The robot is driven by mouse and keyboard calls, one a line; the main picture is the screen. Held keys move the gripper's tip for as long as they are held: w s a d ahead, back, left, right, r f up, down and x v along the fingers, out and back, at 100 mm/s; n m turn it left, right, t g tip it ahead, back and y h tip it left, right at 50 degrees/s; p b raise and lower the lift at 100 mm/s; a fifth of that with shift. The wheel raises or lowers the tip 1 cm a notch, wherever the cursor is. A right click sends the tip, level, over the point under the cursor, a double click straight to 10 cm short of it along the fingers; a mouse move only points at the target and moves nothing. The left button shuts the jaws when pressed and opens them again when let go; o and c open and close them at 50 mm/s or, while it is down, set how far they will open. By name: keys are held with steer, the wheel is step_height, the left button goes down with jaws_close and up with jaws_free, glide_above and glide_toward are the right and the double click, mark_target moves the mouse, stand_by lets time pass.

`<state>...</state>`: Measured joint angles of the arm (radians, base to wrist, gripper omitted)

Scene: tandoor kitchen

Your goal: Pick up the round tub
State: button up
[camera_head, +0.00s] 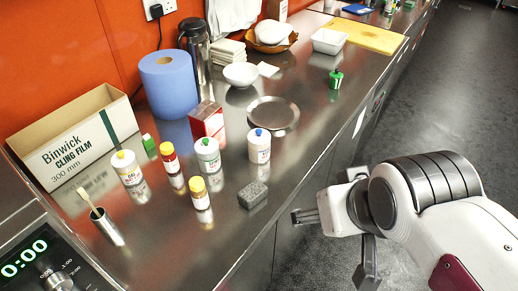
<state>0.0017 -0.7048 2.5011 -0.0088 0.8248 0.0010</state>
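Several white round containers stand upright on the steel counter. One has a blue cap (259,148), one a green cap (208,158) and one a yellow cap (128,170). I cannot tell which of them is the round tub. My gripper (333,246) is at the right, beyond the counter's front edge and over the dark floor. Its fingers are spread apart with nothing seen between them. It is apart from all the containers; the blue-capped one is the nearest of these three.
A grey sponge-like block (252,195) lies near the counter's front edge. Two slim yellow-capped bottles, a red box (206,121), a metal plate (273,112), a blue paper roll (169,84) and a cling film box (75,138) stand around. A cup (107,228) holds a brush.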

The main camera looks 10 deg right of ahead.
steer(key=w+f+t, duration=0.2)
steer(key=w, duration=0.7)
steer(key=w+f+t, duration=0.1)
steer(key=w+f, duration=0.1)
steer(key=w, duration=0.8)
steer(key=n+t+y, duration=0.2)
steer(key=t, duration=0.2)
glide_toward(265, 142)
steer(key=r+x, duration=0.1)
steer(key=x, duration=0.3)
steer(key=shift+w+d+f+t+y, duration=0.1)
steer(key=shift+w+f+t+y, duration=0.2)
steer(key=shift+f, duration=0.2)
steer(key=shift+w+d+f+t+y, duration=0.1)
steer(key=shift+w+f+t+y, duration=0.15)
steer(key=shift+f+t, duration=0.25)
steer(key=shift+x, duration=1.3)
steer(key=shift+a, duration=0.15)
steer(key=shift+w+f, duration=0.1)
